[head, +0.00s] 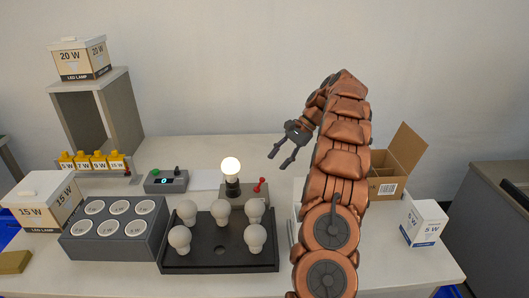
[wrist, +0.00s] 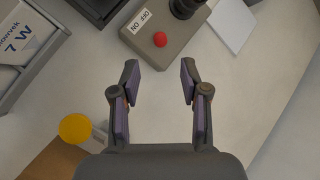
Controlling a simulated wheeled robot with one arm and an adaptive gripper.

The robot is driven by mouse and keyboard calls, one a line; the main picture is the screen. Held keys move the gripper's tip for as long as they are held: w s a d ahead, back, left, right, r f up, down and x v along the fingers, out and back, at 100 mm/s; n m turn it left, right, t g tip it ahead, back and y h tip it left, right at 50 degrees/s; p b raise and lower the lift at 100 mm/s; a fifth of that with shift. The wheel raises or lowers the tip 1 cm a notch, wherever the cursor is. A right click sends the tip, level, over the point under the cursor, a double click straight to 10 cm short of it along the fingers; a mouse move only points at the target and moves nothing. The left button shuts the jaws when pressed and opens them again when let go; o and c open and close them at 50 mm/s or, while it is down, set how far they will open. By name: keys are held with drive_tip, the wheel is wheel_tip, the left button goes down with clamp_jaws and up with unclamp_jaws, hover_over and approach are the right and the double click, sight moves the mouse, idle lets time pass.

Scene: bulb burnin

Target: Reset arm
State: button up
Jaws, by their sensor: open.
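My gripper (head: 281,159) is open and empty in the head view, raised above the right part of the table. My copper-coloured arm rises from the front and hides part of the table behind it. In the wrist view my gripper (wrist: 157,80) has its two fingers spread apart with nothing between them. Past the fingertips is the grey socket box (wrist: 170,32) with a red knob. In the head view a lit bulb (head: 230,166) stands upright in the socket on that box, next to a red lever (head: 260,185).
A dark tray (head: 220,263) with several white bulbs lies at the front middle. A grey block with round labelled holes (head: 113,247) stands left of it. An open cardboard box (head: 385,189) and a white 5 W box (head: 423,223) stand right of my arm. The table's back middle is clear.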

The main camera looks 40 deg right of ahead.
drive_tip(key=s+a+r+n+g+h+p, duration=0.15)
drive_tip(key=s+a+r+n, duration=0.25)
drive_tip(key=a, duration=1)
drive_tip(key=s+a+r+n+g+h, duration=0.1)
drive_tip(key=s+a+r+n+g, duration=0.2)
drive_tip(key=a, duration=1)
drive_tip(key=s+a+f+n+h, duration=0.1)
drive_tip(key=s+a+n, duration=0.2)
drive_tip(key=s, duration=0.5)
drive_tip(key=s+a+f+n+h+p, duration=0.1)
drive_tip(key=s+a+n+h, duration=0.1)
drive_tip(key=s, duration=0.7)
drive_tip(key=s+a+f+n+h+p, duration=0.1)
drive_tip(key=s+a+n+h, duration=0.1)
drive_tip(key=s, duration=0.7)
drive_tip(key=shift+s+a+f+n, duration=0.25)
drive_tip(key=shift+a+f+n, duration=0.1)
drive_tip(key=shift+a+n, duration=0.55)
